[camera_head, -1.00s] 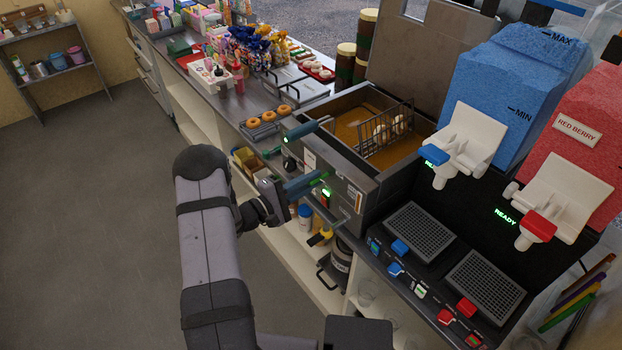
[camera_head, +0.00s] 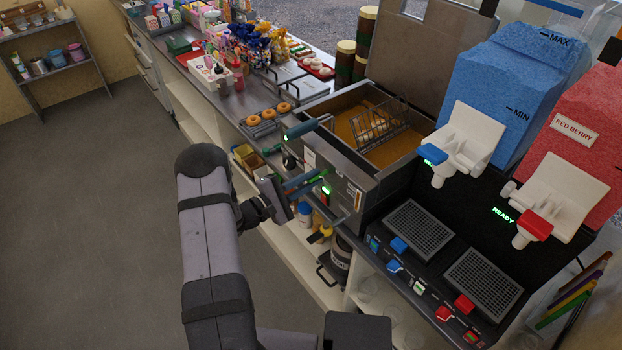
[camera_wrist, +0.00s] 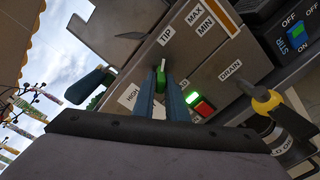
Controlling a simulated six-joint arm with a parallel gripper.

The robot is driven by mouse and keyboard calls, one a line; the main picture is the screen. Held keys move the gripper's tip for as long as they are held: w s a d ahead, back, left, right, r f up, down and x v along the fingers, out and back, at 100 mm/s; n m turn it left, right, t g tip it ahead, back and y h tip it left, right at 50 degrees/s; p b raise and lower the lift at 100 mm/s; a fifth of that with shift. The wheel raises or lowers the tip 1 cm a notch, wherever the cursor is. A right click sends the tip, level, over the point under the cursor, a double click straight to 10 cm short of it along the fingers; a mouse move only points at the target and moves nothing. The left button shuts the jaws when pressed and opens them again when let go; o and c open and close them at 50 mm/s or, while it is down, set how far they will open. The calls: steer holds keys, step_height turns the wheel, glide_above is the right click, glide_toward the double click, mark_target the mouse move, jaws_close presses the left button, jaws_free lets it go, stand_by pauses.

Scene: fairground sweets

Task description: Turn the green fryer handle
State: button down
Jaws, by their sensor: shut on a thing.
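The green fryer handle (camera_wrist: 161,76) is a small green knob on the fryer's steel front, beside the TIP label. In the wrist view it stands between the two blue fingers of my gripper (camera_wrist: 161,84). My gripper (camera_head: 318,178) is shut on it in front of the fryer (camera_head: 345,215), and in the head view the fingers mostly hide the handle. A lit green lamp and a red switch (camera_wrist: 203,107) sit just right of the fingers in the wrist view. The wire basket (camera_head: 378,126) sits tilted in the fryer, over brown oil, with pale pieces in or near it.
A dark teal grip (camera_head: 300,130) juts from the fryer's front above my fingers. A yellow-handled valve (camera_wrist: 264,101) sits near the DRAIN label. Doughnuts (camera_head: 268,114) lie on the counter left of the fryer. Slush machines (camera_head: 515,85) stand at the right. The floor at left is clear.

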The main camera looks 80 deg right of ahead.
steer(key=c, duration=1.8)
jaws_free()
steer(key=shift+w+a+f+b, duration=0.1)
steer(key=shift+w+a+b, duration=0.3)
steer(key=shift+w, duration=0.1)
steer(key=b+v, duration=0.2)
steer(key=v, duration=0.4)
